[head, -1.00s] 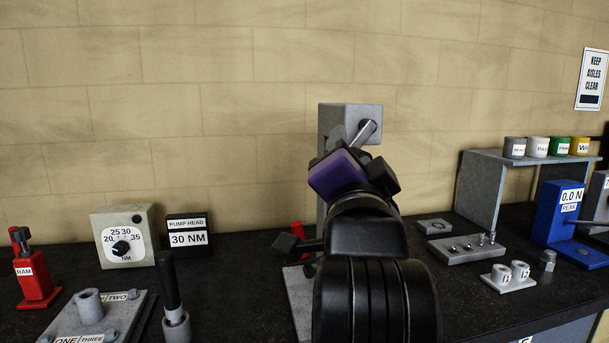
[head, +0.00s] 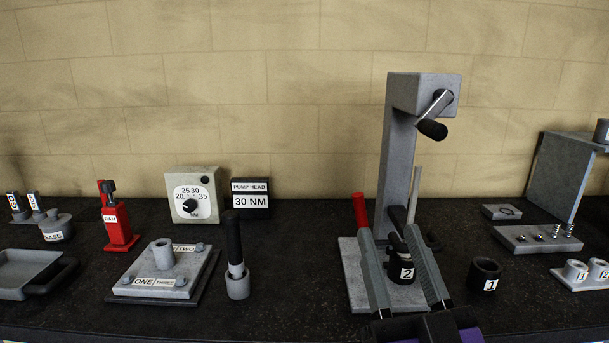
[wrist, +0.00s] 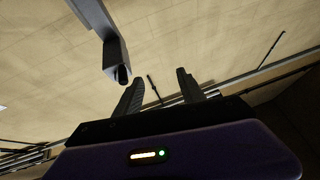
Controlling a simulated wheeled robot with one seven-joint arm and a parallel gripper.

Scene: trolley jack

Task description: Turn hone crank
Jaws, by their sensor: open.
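The hone is a grey column (head: 395,165) with a grey box head (head: 423,95) on top. Its crank (head: 437,105) sticks out of the head's front, with the metal arm slanting down-left to a black grip (head: 432,130). My gripper (head: 389,231) is low in front of the column, fingers pointing up, apart and with nothing held between them. It is well below the crank and not touching it. A black cylinder labelled 2 (head: 405,268) shows between the fingers. In the wrist view, the grey head (wrist: 115,55) and a dark grip (wrist: 122,75) appear beyond the left finger.
A red-handled rod (head: 359,208) stands just left of my left finger. A ring labelled 1 (head: 486,273) is to the right. A dark-handled tool in a holder (head: 235,245), a plate labelled ONE (head: 155,262) and a dial box (head: 192,197) are left. Air around the crank is clear.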

